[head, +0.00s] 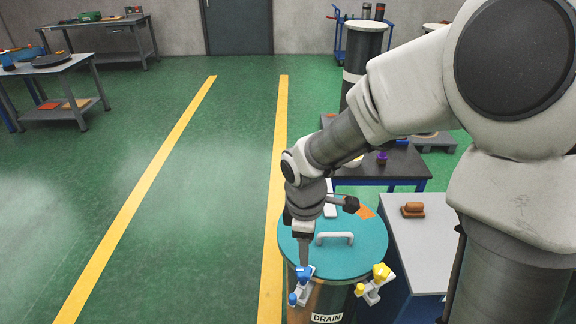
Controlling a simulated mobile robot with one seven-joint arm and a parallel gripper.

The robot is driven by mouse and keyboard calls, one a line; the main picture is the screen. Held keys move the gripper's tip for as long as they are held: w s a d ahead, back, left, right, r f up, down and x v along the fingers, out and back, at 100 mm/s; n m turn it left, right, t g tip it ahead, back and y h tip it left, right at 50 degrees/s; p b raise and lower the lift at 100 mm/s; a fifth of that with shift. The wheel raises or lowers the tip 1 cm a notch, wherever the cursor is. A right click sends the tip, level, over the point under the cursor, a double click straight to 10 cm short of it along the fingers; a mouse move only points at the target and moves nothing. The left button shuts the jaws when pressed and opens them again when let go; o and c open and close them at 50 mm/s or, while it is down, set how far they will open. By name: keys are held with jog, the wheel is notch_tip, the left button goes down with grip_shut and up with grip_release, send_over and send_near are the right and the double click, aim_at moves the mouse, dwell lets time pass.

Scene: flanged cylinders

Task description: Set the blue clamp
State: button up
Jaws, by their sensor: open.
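The blue clamp (303,273) sits on the front-left rim of a drum with a teal lid (345,255). It has a blue knob on top, a grey body and a second blue part lower at its left. My gripper (304,262) points down right over the blue knob, at the left part of the lid. It is open. One finger shows clearly; the other is hard to make out, and I cannot tell whether the fingers touch the knob. A yellow clamp (380,273) sits on the front-right rim of the same drum.
The lid has a white handle (334,236) and the drum a DRAIN label (327,318). A grey-topped bench (425,245) with an orange-brown object (413,208) stands to the right. A dark table (390,165) is behind. Green floor lies open at the left.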

notch_tip(320, 180, down, 3)
jog(key=a+n, duration=0.2)
jog(key=a, duration=0.1)
jog(key=b, duration=0.3)
send_near(293, 296)
jog(key=shift+g+y, duration=0.3)
jog(key=shift+g, duration=0.1)
jog(key=f, duration=0.9)
jog(key=shift+w+d+f, duration=0.1)
jog(key=shift+w+d, duration=0.1)
jog(key=shift+w, duration=0.1)
grip_shut()
